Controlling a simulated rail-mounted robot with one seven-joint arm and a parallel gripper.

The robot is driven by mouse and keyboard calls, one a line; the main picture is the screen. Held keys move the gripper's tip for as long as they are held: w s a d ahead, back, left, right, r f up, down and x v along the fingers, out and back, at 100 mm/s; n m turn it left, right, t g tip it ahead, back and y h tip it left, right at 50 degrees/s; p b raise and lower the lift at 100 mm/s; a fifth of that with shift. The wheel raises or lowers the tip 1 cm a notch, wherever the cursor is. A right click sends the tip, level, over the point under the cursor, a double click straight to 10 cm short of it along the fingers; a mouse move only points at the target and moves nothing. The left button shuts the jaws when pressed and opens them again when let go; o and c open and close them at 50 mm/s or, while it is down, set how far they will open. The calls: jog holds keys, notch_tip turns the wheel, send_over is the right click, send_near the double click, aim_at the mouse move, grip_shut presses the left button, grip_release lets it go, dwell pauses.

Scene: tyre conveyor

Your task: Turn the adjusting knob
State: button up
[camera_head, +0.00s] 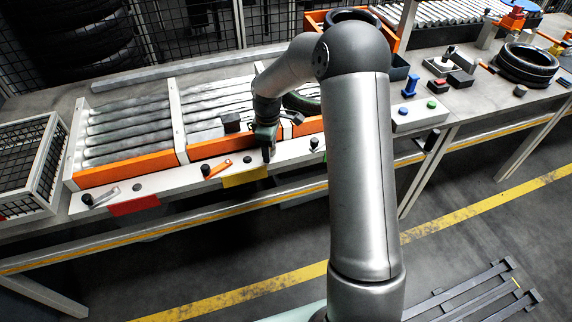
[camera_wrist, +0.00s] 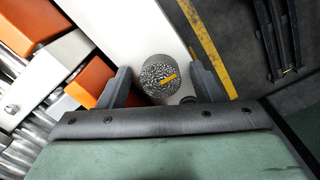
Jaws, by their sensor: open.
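The adjusting knob (camera_wrist: 160,82) is a round grey cylinder with a speckled, knurled top and a yellow mark. In the wrist view it stands on the white front ledge between the fingers of my gripper (camera_wrist: 160,70). The fingers are open, one on each side, with a gap to the knob visible on both sides. I cannot tell how far down its side they reach. In the head view my gripper (camera_head: 267,154) points down over the conveyor's front ledge by a yellow plate, and the knob between its fingers cannot be made out.
An orange rail (camera_head: 125,167) and rollers (camera_head: 125,125) lie behind the ledge. Along the ledge are an orange lever (camera_head: 217,168), a dark lever (camera_head: 100,198) and a small dark knob (camera_head: 314,143). A wire crate (camera_head: 52,170) stands at the left.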

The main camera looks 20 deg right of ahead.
jog(key=m, duration=0.4)
jog(key=shift+m, duration=0.3)
jog(key=m, duration=0.3)
jog(key=shift+p, duration=0.3)
jog(key=m+p, duration=0.1)
jog(key=m, duration=0.2)
jog(key=shift+a+r, duration=0.1)
jog(key=shift+r, duration=0.05)
jog(key=m+p, duration=0.2)
jog(key=m, duration=0.3)
notch_tip(320, 180, up, 17)
jog(key=b, duration=0.3)
jog(key=s+f+n, duration=0.1)
jog(key=s+n, duration=0.2)
jog(key=s, duration=2.5)
jog(key=shift+a, duration=0.15)
jog(key=shift+s, duration=0.1)
